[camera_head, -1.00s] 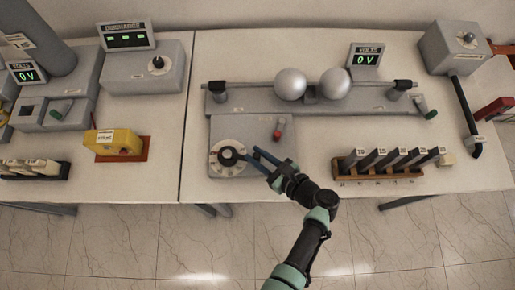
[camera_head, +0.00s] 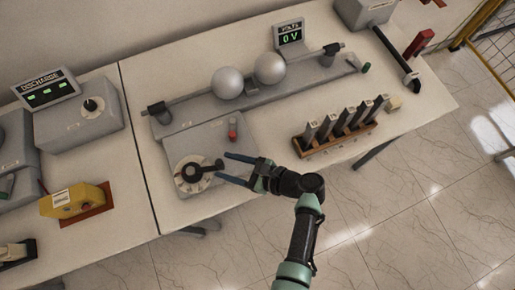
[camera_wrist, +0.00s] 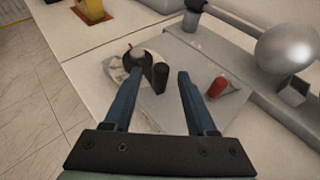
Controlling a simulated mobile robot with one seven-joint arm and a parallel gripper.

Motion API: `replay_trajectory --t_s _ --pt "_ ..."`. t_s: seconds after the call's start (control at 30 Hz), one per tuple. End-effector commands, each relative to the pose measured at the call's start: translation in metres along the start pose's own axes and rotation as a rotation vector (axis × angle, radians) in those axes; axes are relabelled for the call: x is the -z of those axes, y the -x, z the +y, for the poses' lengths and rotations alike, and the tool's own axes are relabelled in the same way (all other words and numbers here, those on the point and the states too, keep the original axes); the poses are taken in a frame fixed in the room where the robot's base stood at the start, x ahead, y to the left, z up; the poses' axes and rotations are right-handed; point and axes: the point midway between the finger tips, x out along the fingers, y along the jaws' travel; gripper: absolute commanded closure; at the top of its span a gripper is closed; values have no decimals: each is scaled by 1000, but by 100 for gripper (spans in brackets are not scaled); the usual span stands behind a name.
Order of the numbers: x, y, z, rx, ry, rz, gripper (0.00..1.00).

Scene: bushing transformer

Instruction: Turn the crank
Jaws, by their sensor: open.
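The crank (camera_head: 192,172) is a black hub and arm on a pale round dial (camera_head: 181,185), at the front left of a grey base plate. Its upright black handle (camera_head: 219,164) is on the right side of the hub; the handle also shows in the wrist view (camera_wrist: 160,74). My gripper (camera_head: 222,166) is open, its two blue fingers pointing left at the crank. In the wrist view, the handle stands between the fingertips (camera_wrist: 159,76), with visible room beside it. The left finger overlaps part of the hub in that view. I cannot tell whether it touches.
A red knob (camera_head: 232,129) stands on the plate behind my gripper. Two metal spheres (camera_head: 228,83) sit on a bar at the back. A wooden rack (camera_head: 336,139) of dark upright pieces is to the right. A yellow device (camera_head: 74,201) is at left.

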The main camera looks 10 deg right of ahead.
Motion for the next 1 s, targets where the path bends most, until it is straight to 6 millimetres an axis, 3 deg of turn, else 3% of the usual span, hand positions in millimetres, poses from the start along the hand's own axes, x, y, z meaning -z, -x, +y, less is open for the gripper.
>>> replay_trajectory --t_s 0.2,0.4,0.6,1.0 --pt "3 50 0 4 0 2 43" --pt "1 83 0 2 1 0 43" --pt "0 95 0 -1 1 0 43" --pt "0 96 0 -2 0 0 43"
